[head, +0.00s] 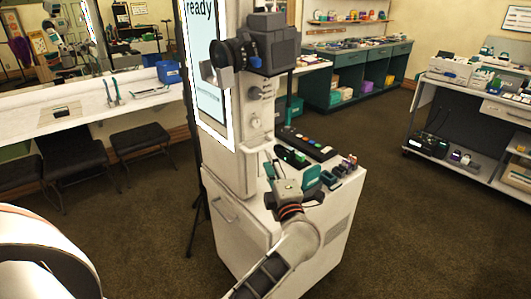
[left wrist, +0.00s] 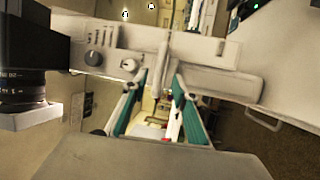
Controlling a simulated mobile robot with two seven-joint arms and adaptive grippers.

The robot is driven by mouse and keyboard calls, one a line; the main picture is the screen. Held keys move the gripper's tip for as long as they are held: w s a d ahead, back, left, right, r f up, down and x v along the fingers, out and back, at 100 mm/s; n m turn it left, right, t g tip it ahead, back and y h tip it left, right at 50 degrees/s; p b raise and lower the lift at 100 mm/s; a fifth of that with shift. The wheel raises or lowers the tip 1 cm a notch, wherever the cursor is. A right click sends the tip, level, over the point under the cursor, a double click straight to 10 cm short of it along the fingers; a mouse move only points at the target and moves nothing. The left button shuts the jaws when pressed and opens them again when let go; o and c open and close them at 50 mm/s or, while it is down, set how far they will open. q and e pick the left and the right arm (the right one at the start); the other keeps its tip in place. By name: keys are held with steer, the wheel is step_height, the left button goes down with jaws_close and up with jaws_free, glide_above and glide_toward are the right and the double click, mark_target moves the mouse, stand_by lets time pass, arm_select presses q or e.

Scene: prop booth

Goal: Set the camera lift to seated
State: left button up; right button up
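The camera (head: 272,48) is mounted high on the front of a white column (head: 225,165). Its lens also shows at the left of the left wrist view (left wrist: 28,88). Below the camera, the column carries a dark knob (head: 254,93) and a pale knob (head: 255,122). In the left wrist view both knobs sit left of a pale lever-like bar (left wrist: 161,68). My left gripper (head: 287,170) is in front of the column, below the knobs. Its teal fingers (left wrist: 158,92) are apart, with the bar beyond the gap; I cannot tell any contact. My right gripper is out of view.
A lit screen (head: 207,60) reading "ready" stands on the column's left. A cart top right of the column holds a dark button strip (head: 306,142) and small items. Stools (head: 70,155) stand by the left counter; a shelf unit (head: 480,110) is at right.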

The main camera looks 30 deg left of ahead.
arm_select(q)
steer(key=shift+v, duration=2.4)
steer(key=s+d+f+m+t+h, duration=0.35)
steer(key=d+f+m+h, duration=0.35)
steer(key=m, duration=0.4)
steer(key=s+d+f+m+t+h, duration=0.3)
steer(key=s+d+f+m+h, duration=0.15)
steer(key=m+h, duration=0.55)
steer(key=s+a+f+m+g, duration=0.1)
steer(key=s+f+m+g, duration=0.3)
steer(key=s+f, duration=0.5)
steer(key=s+a+f+m+g, duration=0.1)
steer(key=s+f+m+g, duration=0.4)
steer(key=s+f, duration=0.4)
step_height(320, 180, down, 4)
steer(key=shift+a+f+g, duration=0.1)
steer(key=shift+a+g, duration=0.1)
steer(key=shift+g, duration=0.25)
steer(key=shift+o, duration=0.5)
steer(key=shift+w, duration=0.1)
